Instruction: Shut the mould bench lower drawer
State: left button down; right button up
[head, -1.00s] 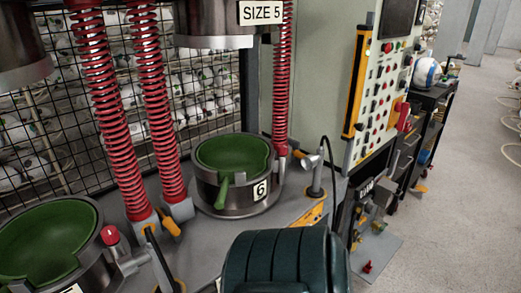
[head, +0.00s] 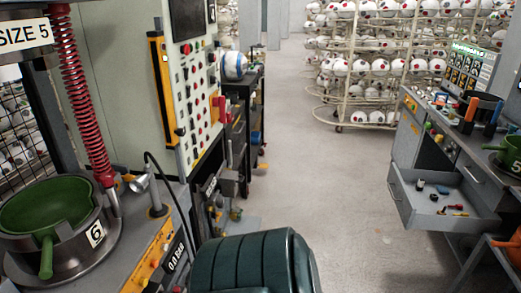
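A grey drawer (head: 400,203) stands pulled out from the bench (head: 460,152) at the right of the head view. It sticks out into the aisle and holds several small items, some dark, one yellow and one red. The bench has an orange-edged cabinet face, and a shut drawer front (head: 468,172) shows close to the open one. The bench's right part is cut off by the picture edge. Neither of my grippers is in view.
The press (head: 60,240) with a green mould (head: 45,210) and a control panel (head: 195,100) stand on the left. A black shelf cart (head: 240,110) stands beyond. Ball racks (head: 370,65) stand at the back.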

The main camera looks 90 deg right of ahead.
aim_at(418, 207)
jog(key=z, duration=3.9)
jog(key=i+z, duration=0.1)
jog(key=i, duration=0.35)
jog(key=i+j+z, duration=0.1)
jog(key=i, duration=0.4)
jog(key=i+j, duration=0.15)
jog(key=i, duration=0.3)
jog(key=i+j+z, duration=0.15)
jog(key=i, duration=0.35)
jog(key=i+j+z, duration=0.1)
jog(key=i, duration=0.35)
jog(key=j, duration=0.1)
